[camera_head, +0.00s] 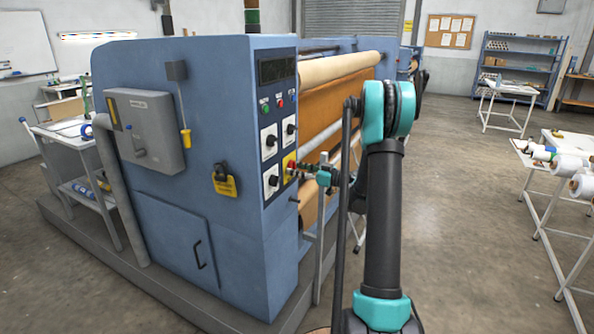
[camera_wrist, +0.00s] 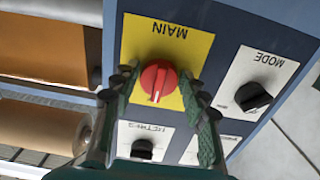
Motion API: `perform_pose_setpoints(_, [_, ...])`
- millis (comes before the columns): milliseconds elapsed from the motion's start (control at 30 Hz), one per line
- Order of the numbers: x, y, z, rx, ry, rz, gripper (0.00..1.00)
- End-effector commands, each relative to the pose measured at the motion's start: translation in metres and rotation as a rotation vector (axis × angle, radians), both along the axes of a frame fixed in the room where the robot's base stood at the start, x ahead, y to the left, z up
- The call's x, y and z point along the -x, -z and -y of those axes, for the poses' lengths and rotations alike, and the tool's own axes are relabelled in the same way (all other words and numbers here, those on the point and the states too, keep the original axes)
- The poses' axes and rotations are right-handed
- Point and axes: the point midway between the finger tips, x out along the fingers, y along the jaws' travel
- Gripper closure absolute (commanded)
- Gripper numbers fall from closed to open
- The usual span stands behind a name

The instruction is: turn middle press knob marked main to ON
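The red main knob (camera_wrist: 158,81) sits on a yellow plate (camera_wrist: 188,46) marked MAIN, which reads upside down in the wrist view. A white line on the knob points down in that view, away from the word. No ON or OFF mark is readable. In the head view the yellow plate (camera_head: 289,160) is on the narrow end panel of the blue press (camera_head: 236,75). My gripper (camera_wrist: 163,95) is open, one finger on each side of the knob; contact cannot be told. It also shows in the head view (camera_head: 303,169), close in front of the plate.
A black MODE knob (camera_wrist: 252,96) and another black knob (camera_wrist: 143,149) are near the fingers. Small push buttons (camera_head: 280,103) are above on the panel. Press rollers (camera_head: 340,66) lie behind it. The floor (camera_head: 455,190) to the right is open before the tables.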

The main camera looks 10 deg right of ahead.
Motion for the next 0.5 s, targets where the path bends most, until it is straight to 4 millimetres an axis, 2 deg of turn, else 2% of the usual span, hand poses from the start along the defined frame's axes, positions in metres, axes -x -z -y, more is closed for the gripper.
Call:
perform_pose_setpoints(33, [0.0001,0.0000,0.0001,0.000,0.000,0.000,0.66])
perform_pose_setpoints(200, [0.0001,0.0000,0.0002,0.000,0.000,0.000,0.87])
perform_pose_setpoints(233, [0.0001,0.0000,0.0002,0.000,0.000,0.000,0.89])
perform_pose_setpoints(500, [0.0003,0.0000,0.0001,-0.019,0.000,-0.026,0.89])
